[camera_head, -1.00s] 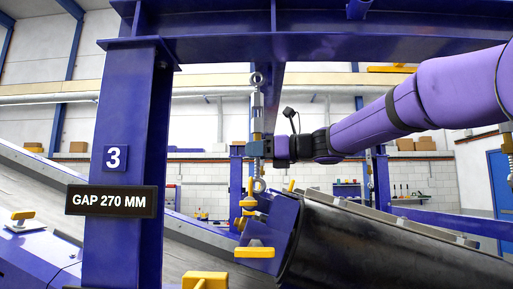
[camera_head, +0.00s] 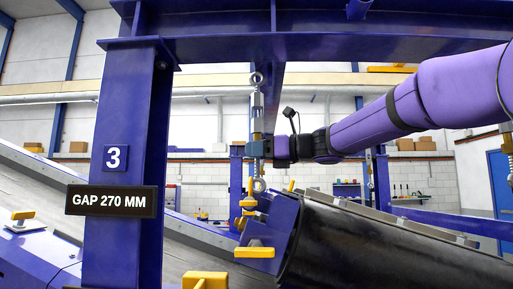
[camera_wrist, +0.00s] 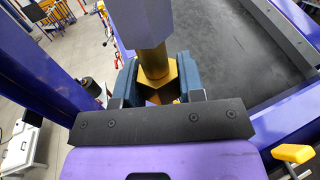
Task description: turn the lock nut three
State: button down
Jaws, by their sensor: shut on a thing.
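A turnbuckle-like suspension rod (camera_head: 258,101) hangs from the blue beam, beside the column with the 3 plate (camera_head: 115,157). In the wrist view a brass hex lock nut (camera_wrist: 160,90) sits under a grey hexagonal body (camera_wrist: 143,22) on a brass threaded stem. My gripper (camera_head: 262,147) comes in from the right at the lower part of the rod. In the wrist view the blue-grey jaws of my gripper (camera_wrist: 157,82) are on either side of the nut and shut on it. The near side of the nut is partly hidden by the gripper body.
A sign reading GAP 270 MM (camera_head: 111,201) is on the blue column (camera_head: 127,120). Below the rod are a black drum (camera_head: 390,245) and yellow handles (camera_head: 254,252). A sloping conveyor (camera_head: 40,190) runs at left. A yellow handle (camera_wrist: 292,153) shows at lower right in the wrist view.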

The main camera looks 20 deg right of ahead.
jog(key=shift+m+t+h, duration=1.4)
jog(key=shift+t+h, duration=0.2)
jog(key=m+t+h, duration=0.2)
jog(key=h, duration=0.1)
jog(key=shift+m+h, duration=0.3)
jog(key=shift+m, duration=0.1)
jog(key=shift+h, duration=0.3)
jog(key=shift+d+m+t+h, duration=0.1)
jog(key=shift+m+t+h, duration=0.5)
jog(key=shift+m+h, duration=0.5)
jog(key=shift+r+m+h, duration=0.1)
jog(key=shift+m+h, duration=0.2)
jog(key=shift+h, duration=0.6)
jog(key=c, duration=0.6)
grip_release()
jog(key=shift+c, duration=0.2)
